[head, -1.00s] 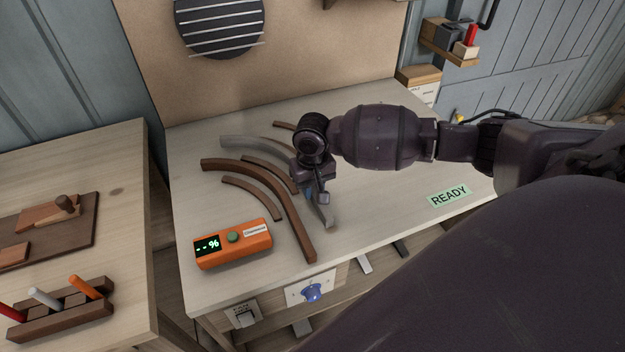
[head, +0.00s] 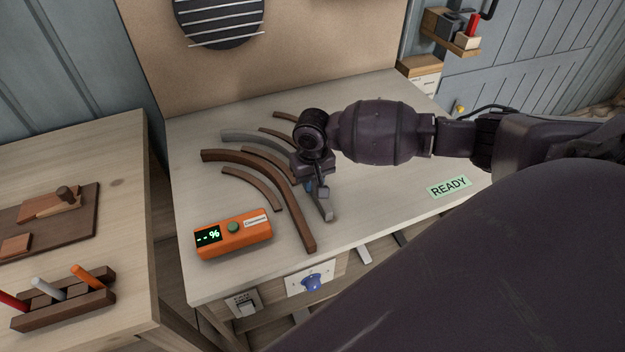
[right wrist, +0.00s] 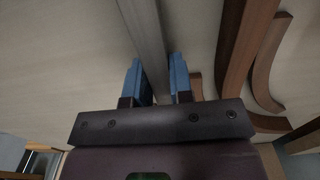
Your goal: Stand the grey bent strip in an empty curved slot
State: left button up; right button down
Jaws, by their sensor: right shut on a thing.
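The grey bent strip (head: 241,136) is an arc on the light table, with its near end (head: 325,207) showing past my right gripper. My right gripper (head: 312,188) is low over the table and shut on the strip; the arm hides the strip's middle. In the right wrist view the grey strip (right wrist: 146,35) runs between the blue fingers of the gripper (right wrist: 156,78). Brown curved strips lie around it: a long thick one (head: 277,183), a shorter one (head: 252,186) to the left, and thin ones behind. I cannot tell which gap is an empty slot. My left gripper is not in view.
An orange box with a display (head: 233,235) stands at the table's front left. A green READY label (head: 449,187) lies at the right, with bare table around it. A side bench (head: 120,185) stands at the left. A blue knob (head: 312,282) is on the table's front.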

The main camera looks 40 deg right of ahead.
jog(key=c, duration=0.9)
grip_release()
notch_tip(320, 180, up, 11)
jog(key=shift+f+p, duration=0.1)
jog(key=shift+p, duration=0.95)
